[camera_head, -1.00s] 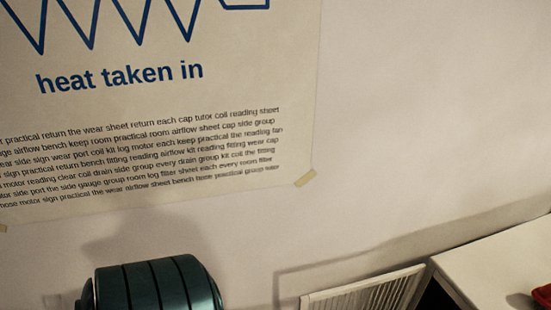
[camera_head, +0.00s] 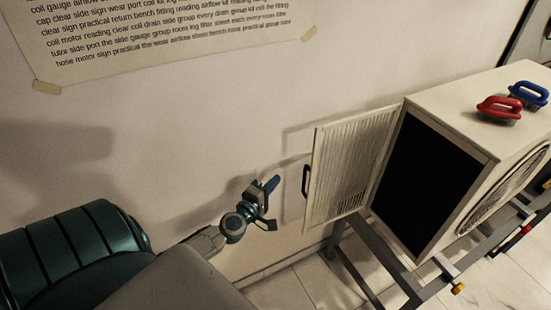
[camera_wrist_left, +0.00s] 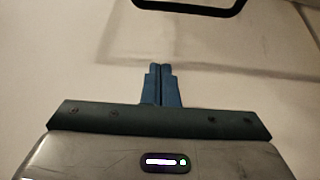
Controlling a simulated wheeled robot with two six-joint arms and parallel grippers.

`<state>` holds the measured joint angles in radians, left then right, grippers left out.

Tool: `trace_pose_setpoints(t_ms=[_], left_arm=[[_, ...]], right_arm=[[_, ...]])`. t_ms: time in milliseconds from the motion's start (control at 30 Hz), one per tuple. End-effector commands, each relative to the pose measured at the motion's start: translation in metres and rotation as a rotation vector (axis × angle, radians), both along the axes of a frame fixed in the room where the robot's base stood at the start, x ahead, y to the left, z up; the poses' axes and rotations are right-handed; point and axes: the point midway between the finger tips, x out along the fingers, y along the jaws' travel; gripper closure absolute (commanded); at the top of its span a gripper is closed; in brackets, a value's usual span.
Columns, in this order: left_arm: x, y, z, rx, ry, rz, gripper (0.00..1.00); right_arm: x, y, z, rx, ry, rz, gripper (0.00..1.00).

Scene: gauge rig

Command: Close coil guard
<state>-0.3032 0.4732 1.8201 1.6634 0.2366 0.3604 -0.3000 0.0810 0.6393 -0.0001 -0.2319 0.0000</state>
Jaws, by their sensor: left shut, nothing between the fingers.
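The coil guard (camera_head: 345,165) is a cream louvred panel hinged at the left edge of the white unit (camera_head: 455,115). It stands swung open to the left, and the unit's dark opening (camera_head: 415,190) is uncovered. A black handle (camera_head: 306,181) is on the guard's free edge, and a dark bar, apparently this handle, crosses the top of the left wrist view (camera_wrist_left: 190,9). My left gripper (camera_head: 272,186) is left of the handle, apart from it. Its blue fingers (camera_wrist_left: 161,75) are together and empty. My right gripper is not in view.
The wall is behind, with a poster (camera_head: 170,35). Tiled floor (camera_head: 300,285) shows below.

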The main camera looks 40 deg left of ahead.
Motion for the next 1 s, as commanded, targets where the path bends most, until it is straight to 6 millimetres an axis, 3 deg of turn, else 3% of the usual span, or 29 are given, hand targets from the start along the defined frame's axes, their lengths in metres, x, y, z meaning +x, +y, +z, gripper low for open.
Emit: trace_pose_setpoints(t_ms=[167, 467, 700, 1000], left_arm=[[0.032, 0.003, 0.002, -0.001, -0.002, 0.002, 1.00], [0.088, 0.009, 0.001, 0.000, -0.001, 0.000, 1.00], [0.078, -0.023, 0.000, 0.000, 0.002, -0.001, 1.00], [0.076, -0.030, -0.001, 0.003, 0.001, -0.001, 1.00]], right_arm=[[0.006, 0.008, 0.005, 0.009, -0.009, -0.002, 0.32], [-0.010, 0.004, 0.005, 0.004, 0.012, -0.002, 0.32], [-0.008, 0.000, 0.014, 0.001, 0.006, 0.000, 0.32], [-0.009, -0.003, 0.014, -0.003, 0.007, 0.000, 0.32]])
